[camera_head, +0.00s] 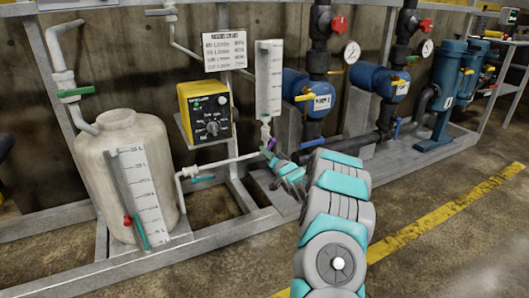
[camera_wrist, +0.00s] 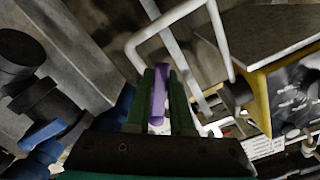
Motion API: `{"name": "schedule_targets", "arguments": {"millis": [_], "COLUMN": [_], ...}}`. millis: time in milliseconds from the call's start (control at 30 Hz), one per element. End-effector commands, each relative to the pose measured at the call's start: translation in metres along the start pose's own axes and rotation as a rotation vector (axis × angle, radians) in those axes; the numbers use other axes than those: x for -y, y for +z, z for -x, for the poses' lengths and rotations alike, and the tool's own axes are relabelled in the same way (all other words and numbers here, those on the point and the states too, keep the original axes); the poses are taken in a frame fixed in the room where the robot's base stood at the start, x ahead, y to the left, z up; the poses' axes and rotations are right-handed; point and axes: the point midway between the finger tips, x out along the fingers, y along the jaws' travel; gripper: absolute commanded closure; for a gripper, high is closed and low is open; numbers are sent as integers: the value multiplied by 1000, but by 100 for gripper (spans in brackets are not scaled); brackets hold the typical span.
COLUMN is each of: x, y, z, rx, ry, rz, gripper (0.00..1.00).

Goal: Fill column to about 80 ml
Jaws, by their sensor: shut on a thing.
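The calibration column (camera_head: 268,78) is a tall white graduated tube, upright at the middle of the skid. Its markings are too small to read, and I cannot make out a liquid level. Below it, a purple valve handle (camera_head: 272,143) sits on the white pipework. My gripper (camera_head: 268,153) reaches this handle from the front right. In the wrist view my gripper (camera_wrist: 160,90) has its two green fingers on either side of the purple handle (camera_wrist: 158,97), shut on it. The valve body is mostly hidden.
A yellow pump controller (camera_head: 205,112) is left of the column under a white sign (camera_head: 225,51). A white tank (camera_head: 130,170) with a graduated gauge (camera_head: 140,195) stands at left. Blue pumps (camera_head: 308,93) are right of the column. The floor front right is clear.

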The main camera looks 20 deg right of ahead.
Motion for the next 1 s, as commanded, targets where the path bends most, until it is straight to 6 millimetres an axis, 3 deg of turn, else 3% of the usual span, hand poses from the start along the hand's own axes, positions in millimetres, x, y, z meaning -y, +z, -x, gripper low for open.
{"name": "schedule_targets", "arguments": {"millis": [500,1000], "x": [-25,-32], "y": [-4,-9], "z": [0,0], "rx": [1,2], "ry": [2,1], "rz": [450,638], "gripper": [100,100]}}
